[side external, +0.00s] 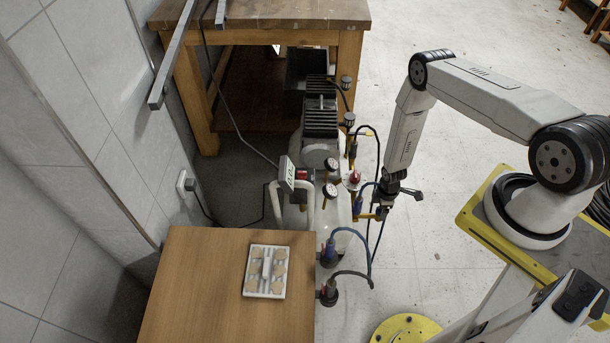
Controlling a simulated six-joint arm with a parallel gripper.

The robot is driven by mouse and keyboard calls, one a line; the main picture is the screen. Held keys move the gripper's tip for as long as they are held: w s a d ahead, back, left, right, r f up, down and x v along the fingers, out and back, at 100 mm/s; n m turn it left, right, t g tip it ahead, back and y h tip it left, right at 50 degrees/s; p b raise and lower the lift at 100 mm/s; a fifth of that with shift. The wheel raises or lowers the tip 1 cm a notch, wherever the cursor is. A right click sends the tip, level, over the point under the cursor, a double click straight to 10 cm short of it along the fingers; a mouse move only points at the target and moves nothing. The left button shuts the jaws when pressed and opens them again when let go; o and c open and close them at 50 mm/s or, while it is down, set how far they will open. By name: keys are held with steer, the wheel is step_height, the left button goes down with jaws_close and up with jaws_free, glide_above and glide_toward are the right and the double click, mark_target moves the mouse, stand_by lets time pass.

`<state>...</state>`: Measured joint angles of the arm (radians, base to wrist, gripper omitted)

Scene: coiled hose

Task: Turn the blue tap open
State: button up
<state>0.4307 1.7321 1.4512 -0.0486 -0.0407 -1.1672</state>
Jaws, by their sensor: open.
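The blue tap (359,204) is a small blue part on the brass fittings at the right side of the white compressor tank (333,214). My gripper (381,211) points down just right of the tap, at the lower end of my arm. Its jaws are open, small and dark against the hoses and fittings. I cannot tell whether a finger touches the tap or its brass pipe. The tap's handle is partly hidden, so its angle is unclear.
A red tap (353,177) and round gauges (330,190) stand close by. Blue and black hoses loop beside my gripper. A wooden table (200,290) bears a white tray (248,272). A workbench (275,12) stands behind. The floor to the right is mostly clear.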

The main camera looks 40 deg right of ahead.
steer(key=shift+f, duration=0.35)
jaws_close()
